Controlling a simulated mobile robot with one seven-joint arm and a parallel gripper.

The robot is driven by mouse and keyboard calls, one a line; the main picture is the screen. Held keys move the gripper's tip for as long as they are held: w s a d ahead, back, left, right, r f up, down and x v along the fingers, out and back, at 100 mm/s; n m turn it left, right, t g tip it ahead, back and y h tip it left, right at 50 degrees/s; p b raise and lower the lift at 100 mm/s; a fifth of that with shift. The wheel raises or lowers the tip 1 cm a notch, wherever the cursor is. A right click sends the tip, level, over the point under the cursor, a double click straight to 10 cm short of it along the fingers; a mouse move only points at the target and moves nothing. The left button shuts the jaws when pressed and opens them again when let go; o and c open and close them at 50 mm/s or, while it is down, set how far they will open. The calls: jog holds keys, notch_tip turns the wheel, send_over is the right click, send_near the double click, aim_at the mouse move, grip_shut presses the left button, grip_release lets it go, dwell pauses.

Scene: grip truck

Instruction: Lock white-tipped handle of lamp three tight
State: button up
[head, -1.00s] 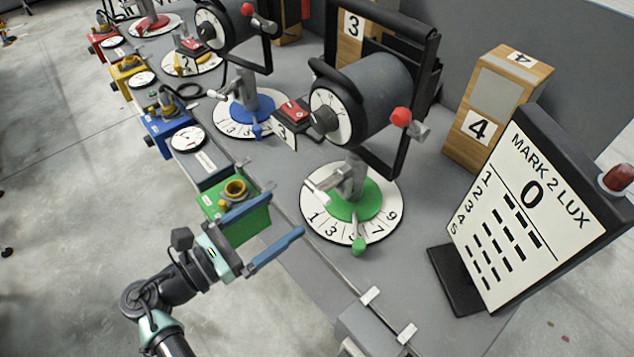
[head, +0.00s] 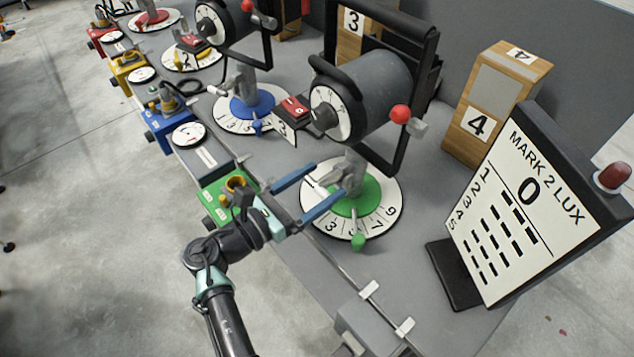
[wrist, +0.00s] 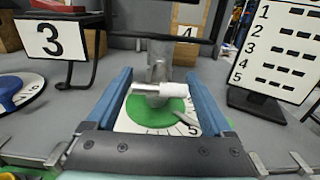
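Lamp three (head: 368,92) is the large dark lamp on the stand with the green disc (head: 370,196) at its base, set on a white numbered dial (head: 383,220). Its white-tipped handle (wrist: 175,88) sticks out low on the grey post (wrist: 158,62), seen in the wrist view between and ahead of my fingers. In the head view the fingers partly cover the handle. My gripper (head: 328,180) is open, its blue fingers spread wide on either side of the handle and post. Nothing shows clamped between them.
A red-knobbed handle (head: 400,114) sits on the lamp's side. A green box (head: 218,193) lies beside my gripper at the table edge. The MARK 2 LUX board (head: 515,210) stands to the right. A green knob (head: 358,241) sits at the dial's front.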

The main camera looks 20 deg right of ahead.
jog(key=c, duration=1)
